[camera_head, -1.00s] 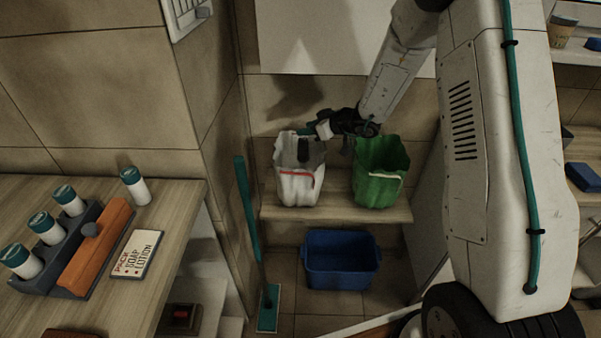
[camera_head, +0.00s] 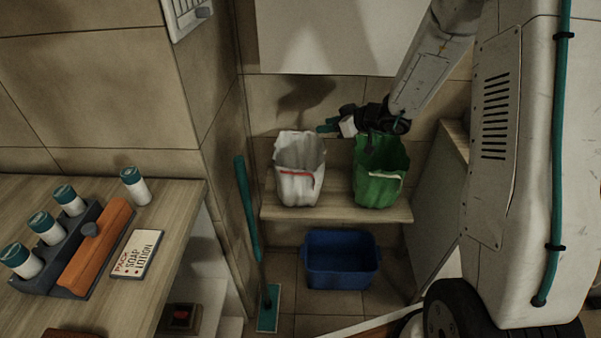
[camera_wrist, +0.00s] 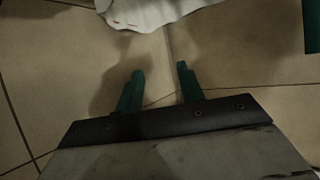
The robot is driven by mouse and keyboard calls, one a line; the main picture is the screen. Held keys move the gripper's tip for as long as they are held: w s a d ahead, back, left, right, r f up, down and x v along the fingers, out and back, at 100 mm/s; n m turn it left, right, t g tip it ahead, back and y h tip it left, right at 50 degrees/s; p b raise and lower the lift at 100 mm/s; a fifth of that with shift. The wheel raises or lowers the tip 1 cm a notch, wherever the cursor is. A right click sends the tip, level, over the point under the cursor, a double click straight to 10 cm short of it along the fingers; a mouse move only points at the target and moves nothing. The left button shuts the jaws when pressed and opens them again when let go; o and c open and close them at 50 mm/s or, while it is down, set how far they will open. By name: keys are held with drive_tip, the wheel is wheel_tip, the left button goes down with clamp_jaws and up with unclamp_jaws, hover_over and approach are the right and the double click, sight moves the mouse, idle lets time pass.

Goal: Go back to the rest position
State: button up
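My gripper (camera_head: 328,128) is above the back shelf, between the white bag-like bin and the green one, with its fingers pointing left in the head view. In the wrist view its two teal fingers (camera_wrist: 160,78) are apart with nothing between them. The white bin (camera_head: 299,172) stands upright on the shelf, open at the top. The green bin (camera_head: 379,178) stands right of it, under my wrist. The white bin's edge also shows at the top of the wrist view (camera_wrist: 150,12).
The wooden shelf (camera_head: 336,212) has a blue tub (camera_head: 341,262) below it. A teal mop (camera_head: 247,210) leans by the wall corner. A white panel (camera_head: 330,35) hangs above.

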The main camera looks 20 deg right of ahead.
idle(0.3)
drive_tip(key=s+a+r+m+g, duration=0.2)
drive_tip(key=s+a+g, duration=0.1)
drive_tip(key=s, duration=0.4)
drive_tip(key=s+a+r+m+g+y, duration=0.1)
drive_tip(key=s+a+r+m+g, duration=0.15)
drive_tip(key=s, duration=0.45)
drive_tip(key=s+a+r+m+g, duration=0.2)
drive_tip(key=s+a+r+g, duration=0.15)
drive_tip(key=s, duration=0.25)
drive_tip(key=s+d+r+h, duration=0.2)
drive_tip(key=s+r+h, duration=0.1)
drive_tip(key=s, duration=0.4)
drive_tip(key=s+d+r+h, duration=0.2)
drive_tip(key=s+r, duration=0.1)
drive_tip(key=s, duration=0.4)
drive_tip(key=s+d+r+m+h, duration=0.1)
drive_tip(key=s+d+r+h, duration=0.1)
drive_tip(key=s, duration=0.5)
drive_tip(key=shift+s+d+r+t+h, duration=0.4)
drive_tip(key=shift+r+h, duration=0.4)
drive_tip(key=shift+a, duration=0.1)
